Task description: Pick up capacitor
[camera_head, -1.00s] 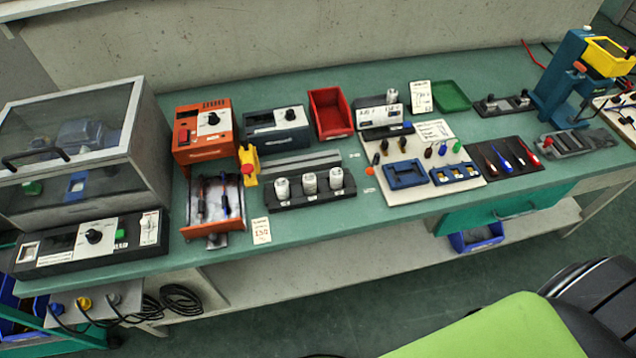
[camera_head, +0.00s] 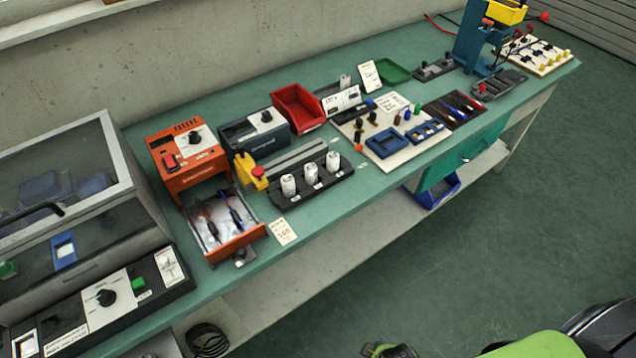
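Three white cylinders that look like capacitors stand upright in a black rack (camera_head: 325,190) near the front edge of the bench: a left one (camera_head: 288,185), a middle one (camera_head: 311,174) and a right one (camera_head: 333,161). A smaller light cylinder (camera_head: 345,81) shows at the white-fronted device (camera_head: 340,102) behind; I cannot tell if it is also a capacitor.
An orange unit (camera_head: 185,155) with an open drawer (camera_head: 240,243), a yellow-and-red switch (camera_head: 256,175) and a red bin (camera_head: 298,108) stand around the rack. A lidded test box (camera_head: 130,205) fills the left. A green shape (camera_head: 540,346) and a dark object (camera_head: 388,350) lie at the bottom edge.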

